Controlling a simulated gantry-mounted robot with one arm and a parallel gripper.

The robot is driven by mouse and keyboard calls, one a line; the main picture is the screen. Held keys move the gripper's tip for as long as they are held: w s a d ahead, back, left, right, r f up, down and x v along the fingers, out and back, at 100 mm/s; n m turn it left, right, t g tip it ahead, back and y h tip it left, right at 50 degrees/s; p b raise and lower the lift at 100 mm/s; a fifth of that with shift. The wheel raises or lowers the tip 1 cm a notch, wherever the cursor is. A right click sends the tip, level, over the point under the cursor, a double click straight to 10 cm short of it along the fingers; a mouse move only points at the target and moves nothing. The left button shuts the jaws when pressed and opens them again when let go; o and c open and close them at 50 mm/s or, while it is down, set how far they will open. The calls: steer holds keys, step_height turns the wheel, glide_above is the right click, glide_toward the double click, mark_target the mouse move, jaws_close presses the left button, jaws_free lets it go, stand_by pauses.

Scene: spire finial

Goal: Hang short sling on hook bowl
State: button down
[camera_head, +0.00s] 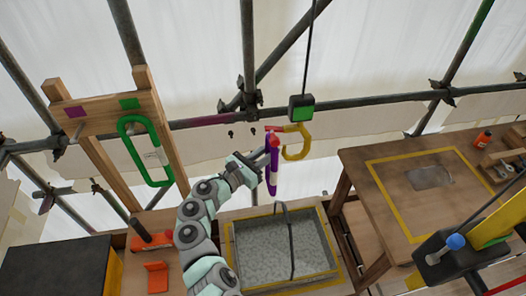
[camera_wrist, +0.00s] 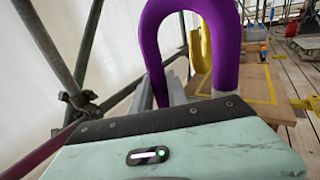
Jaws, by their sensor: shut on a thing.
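The short sling, a purple loop (camera_head: 272,172), is held upright in my gripper (camera_head: 264,158), which is shut on it. In the wrist view the sling (camera_wrist: 228,45) arches up above the jaws (camera_wrist: 176,92). The yellow hook (camera_head: 304,146) hangs just right of the sling in the head view, with a red piece by its mouth. In the wrist view the hook (camera_wrist: 196,48) shows behind the sling, partly through its opening. Whether the sling touches the hook I cannot tell.
A green sling (camera_head: 124,150) hangs on a wooden rack (camera_head: 100,110) at left. The hook hangs from a black block with a green face (camera_head: 302,108) on a cable. A grey-filled tray (camera_head: 330,280) stands below. A wooden table (camera_head: 355,165) is at right; scaffold tubes cross behind.

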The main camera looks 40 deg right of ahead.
steer(key=s+d+f+b, duration=0.3)
steer(key=d+f+b, duration=0.1)
steer(key=d+f, duration=0.2)
steer(key=shift+d+f, duration=0.25)
stand_by(1.2)
stand_by(0.6)
